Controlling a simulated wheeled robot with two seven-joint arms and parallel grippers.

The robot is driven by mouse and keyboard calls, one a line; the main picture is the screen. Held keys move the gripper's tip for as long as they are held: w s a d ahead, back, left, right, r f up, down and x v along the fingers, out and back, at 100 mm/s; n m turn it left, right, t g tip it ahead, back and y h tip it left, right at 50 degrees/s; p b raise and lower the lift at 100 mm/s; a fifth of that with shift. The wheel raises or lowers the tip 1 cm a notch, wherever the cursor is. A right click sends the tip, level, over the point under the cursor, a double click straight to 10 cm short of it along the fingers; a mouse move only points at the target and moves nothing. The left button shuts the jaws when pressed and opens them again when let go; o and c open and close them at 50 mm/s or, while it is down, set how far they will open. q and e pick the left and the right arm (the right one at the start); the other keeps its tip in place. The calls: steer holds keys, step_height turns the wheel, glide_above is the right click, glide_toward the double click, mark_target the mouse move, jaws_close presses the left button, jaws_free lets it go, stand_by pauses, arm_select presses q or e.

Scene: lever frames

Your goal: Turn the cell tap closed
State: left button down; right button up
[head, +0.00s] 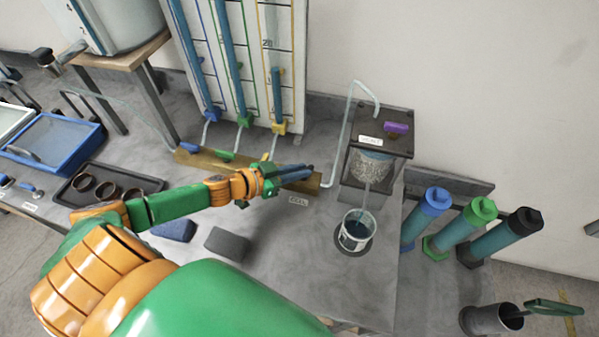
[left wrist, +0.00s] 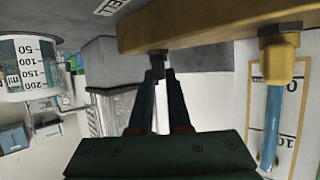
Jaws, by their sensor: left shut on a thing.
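The brass manifold bar (head: 203,160) lies at the foot of the graduated tube panel, with blue (head: 189,147), green (head: 226,155) and yellow (head: 266,157) tap handles along it. A "CELL" label (head: 298,201) lies in front of its right end. My left gripper (head: 309,172) is at that end, by the label. In the left wrist view its two fingers (left wrist: 158,76) close on the small dark handle of the cell tap (left wrist: 158,57), against the bar (left wrist: 215,22). The fingers hide most of this handle, so its angle is unclear. My right gripper is not in view.
Capped cylinders (head: 427,217) stand at the right.

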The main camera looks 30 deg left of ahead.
arm_select(q)
steer(key=m+g+h+b, duration=0.2)
steer(key=m+h+b, duration=0.1)
steer(key=m+g+h+b, duration=0.1)
steer(key=b, duration=0.1)
steer(key=shift+w+a+f+m+g, duration=0.25)
steer(key=shift+a+f+m+g, duration=0.05)
steer(key=shift+a+m, duration=0.1)
steer(key=shift+r+m+g+h+b, duration=0.15)
steer(key=shift+m+g+h+b, duration=0.65)
steer(key=shift+m+g+b, duration=0.3)
steer(key=shift+d, duration=0.1)
steer(key=c, duration=1.1)
jaws_free()
steer(key=shift+o, duration=1.2)
steer(key=shift+w+d, duration=0.1)
steer(key=shift+w, duration=0.05)
